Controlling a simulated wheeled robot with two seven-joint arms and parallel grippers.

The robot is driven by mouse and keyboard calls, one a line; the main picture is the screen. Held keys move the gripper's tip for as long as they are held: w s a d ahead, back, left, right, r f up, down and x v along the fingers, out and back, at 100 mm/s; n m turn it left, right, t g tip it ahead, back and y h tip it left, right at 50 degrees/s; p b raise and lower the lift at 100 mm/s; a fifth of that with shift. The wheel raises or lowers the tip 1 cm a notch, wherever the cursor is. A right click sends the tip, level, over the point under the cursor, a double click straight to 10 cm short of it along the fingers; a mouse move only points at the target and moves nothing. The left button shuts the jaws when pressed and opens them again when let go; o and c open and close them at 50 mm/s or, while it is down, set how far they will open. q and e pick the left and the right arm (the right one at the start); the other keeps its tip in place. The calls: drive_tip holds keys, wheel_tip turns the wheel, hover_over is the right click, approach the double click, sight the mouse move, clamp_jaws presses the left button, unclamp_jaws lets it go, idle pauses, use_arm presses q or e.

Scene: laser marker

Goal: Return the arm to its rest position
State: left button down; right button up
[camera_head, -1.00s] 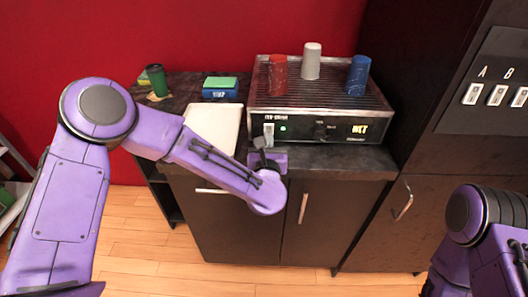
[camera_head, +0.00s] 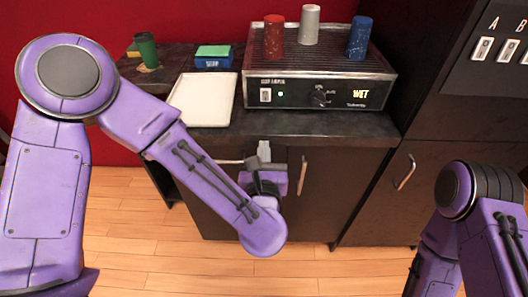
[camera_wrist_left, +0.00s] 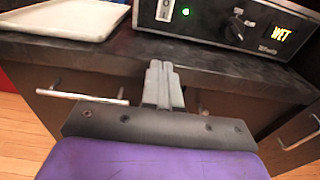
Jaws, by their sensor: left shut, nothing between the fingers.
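My left gripper (camera_head: 264,150) is in front of the counter, below its top edge and in front of the cabinet doors. In the left wrist view its two grey fingers (camera_wrist_left: 163,78) are pressed together with nothing between them. They point toward the counter edge, under the laser marker's front panel. My left arm (camera_head: 190,165) reaches in from the left, its elbow bent. My right arm (camera_head: 470,220) shows at the lower right; its gripper is out of the picture.
A machine (camera_head: 320,93) with a lit green lamp and "WET" display carries red (camera_head: 274,36), white (camera_head: 310,25) and blue (camera_head: 358,38) cups. A white tray (camera_head: 203,100), sponge box (camera_head: 213,57) and green cup (camera_head: 146,50) share the counter. Cabinet handles (camera_head: 302,175) stick out near my gripper.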

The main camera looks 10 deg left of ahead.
idle(0.3)
use_arm(q)
drive_tip(key=s+a+f+m+g+h, duration=0.2)
drive_tip(key=f+m+g, duration=0.1)
drive_tip(key=f+m, duration=0.75)
drive_tip(key=s+a+f+m+g+h, duration=0.25)
drive_tip(key=f+m, duration=0.55)
drive_tip(key=m, duration=0.5)
drive_tip(key=s+a+f+m+g+y, duration=0.2)
drive_tip(key=s+a+f+m+g, duration=0.2)
drive_tip(key=s+a+f, duration=0.3)
drive_tip(key=s+a+f+m+g+y, duration=0.2)
drive_tip(key=s+a+f+m+g, duration=0.2)
drive_tip(key=s+a+f, duration=0.4)
drive_tip(key=s+a, duration=0.1)
drive_tip(key=s, duration=0.5)
drive_tip(key=shift+s+a+f, duration=0.2)
drive_tip(key=shift+s+a, duration=0.05)
drive_tip(key=shift+a, duration=0.1)
